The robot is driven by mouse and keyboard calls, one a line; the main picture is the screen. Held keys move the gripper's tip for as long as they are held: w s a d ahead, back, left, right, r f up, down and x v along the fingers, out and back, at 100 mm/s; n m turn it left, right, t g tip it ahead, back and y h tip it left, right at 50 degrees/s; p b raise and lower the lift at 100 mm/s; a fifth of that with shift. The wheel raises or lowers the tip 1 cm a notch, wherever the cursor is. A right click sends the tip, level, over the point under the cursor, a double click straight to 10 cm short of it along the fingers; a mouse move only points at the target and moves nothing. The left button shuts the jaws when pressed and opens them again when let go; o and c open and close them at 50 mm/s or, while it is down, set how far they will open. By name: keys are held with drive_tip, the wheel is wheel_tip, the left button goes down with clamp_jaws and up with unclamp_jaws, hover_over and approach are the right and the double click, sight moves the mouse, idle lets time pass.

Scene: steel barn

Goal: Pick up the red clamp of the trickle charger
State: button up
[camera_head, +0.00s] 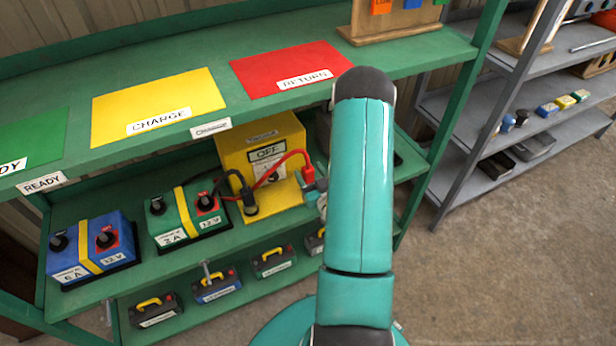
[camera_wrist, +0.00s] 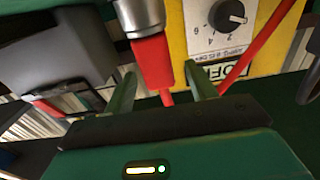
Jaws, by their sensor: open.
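The yellow trickle charger (camera_head: 230,150) stands on the middle green shelf; its dial and yellow face (camera_wrist: 262,28) also show in the wrist view. Its red clamp (camera_head: 308,173) is at the charger's right, with a red cable running to it. In the wrist view the red clamp (camera_wrist: 153,62) has a metal end at the top and its red handle pointing towards my gripper (camera_wrist: 160,76). The gripper is open, one green finger on each side of the handle's lower end. Contact cannot be told. In the head view my arm hides most of the gripper. The black clamp (camera_head: 249,202) is at the charger's left front.
A green battery (camera_head: 176,228) and a blue battery (camera_head: 75,260) stand left of the charger. Several small batteries sit on the lower shelf (camera_head: 235,300). The upper shelf (camera_head: 235,88) with its yellow and red mats overhangs the charger. A grey rack (camera_head: 465,120) stands right.

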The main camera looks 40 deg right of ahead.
sight(306, 166)
drive_tip(key=x, duration=0.3)
drive_tip(key=shift+w, duration=0.25)
clamp_jaws()
drive_tip(key=shift+d+r, duration=0.1)
drive_tip(key=shift+r, duration=0.05)
